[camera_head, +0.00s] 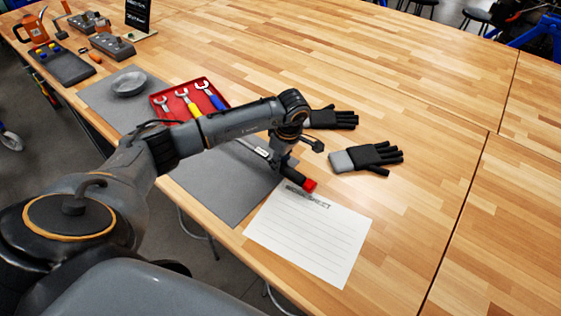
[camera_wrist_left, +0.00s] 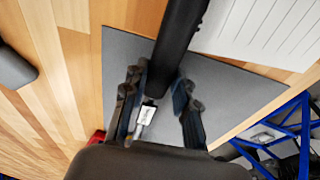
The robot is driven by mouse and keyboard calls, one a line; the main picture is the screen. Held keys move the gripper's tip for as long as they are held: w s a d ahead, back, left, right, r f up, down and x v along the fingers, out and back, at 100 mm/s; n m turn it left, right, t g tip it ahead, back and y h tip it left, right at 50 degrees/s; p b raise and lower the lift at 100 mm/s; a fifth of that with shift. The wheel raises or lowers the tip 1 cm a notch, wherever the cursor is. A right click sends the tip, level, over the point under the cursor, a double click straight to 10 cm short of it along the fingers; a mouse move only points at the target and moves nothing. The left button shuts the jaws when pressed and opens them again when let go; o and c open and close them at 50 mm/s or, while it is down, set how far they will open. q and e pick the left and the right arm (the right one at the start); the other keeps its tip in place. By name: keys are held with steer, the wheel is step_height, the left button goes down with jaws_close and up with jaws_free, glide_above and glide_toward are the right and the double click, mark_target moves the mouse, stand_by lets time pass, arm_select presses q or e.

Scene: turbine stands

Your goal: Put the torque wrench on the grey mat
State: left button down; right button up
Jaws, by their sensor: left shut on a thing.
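The torque wrench (camera_head: 296,178) has a silver shaft, a black handle and a red end. My left gripper (camera_head: 282,160) is shut on it near the handle, over the right part of the grey mat (camera_head: 222,192). The red end reaches past the mat's edge to the worksheet. In the left wrist view the black handle (camera_wrist_left: 178,42) runs between the fingers (camera_wrist_left: 160,104), with the mat (camera_wrist_left: 235,92) behind. I cannot tell whether the wrench touches the mat. My forearm hides part of the mat and shaft. My right gripper is not in view.
A red tray (camera_head: 157,99) with wrenches and a grey dish (camera_head: 129,84) are at the mat's far end. Black gloves (camera_head: 367,158) lie beyond the gripper. A paper worksheet (camera_head: 310,235) lies at the mat's right end. The table to the right is clear.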

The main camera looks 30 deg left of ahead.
arm_select(q)
steer(key=c, duration=1.1)
jaws_free()
steer(key=shift+f, duration=0.1)
steer(key=shift+o, duration=0.2)
steer(key=shift+a, duration=0.1)
steer(key=shift+r+p, duration=0.55)
steer(key=shift+r, duration=0.05)
steer(key=shift+r+p, duration=0.4)
steer(key=shift+r, duration=0.05)
steer(key=shift+w+r+b, duration=0.1)
steer(key=shift+r+b, duration=0.55)
steer(key=shift+b, duration=0.3)
step_height(320, 180, up, 10)
steer(key=d+b, duration=0.2)
steer(key=b, duration=0.1)
steer(key=shift+s+f, duration=0.15)
steer(key=shift+s, duration=0.05)
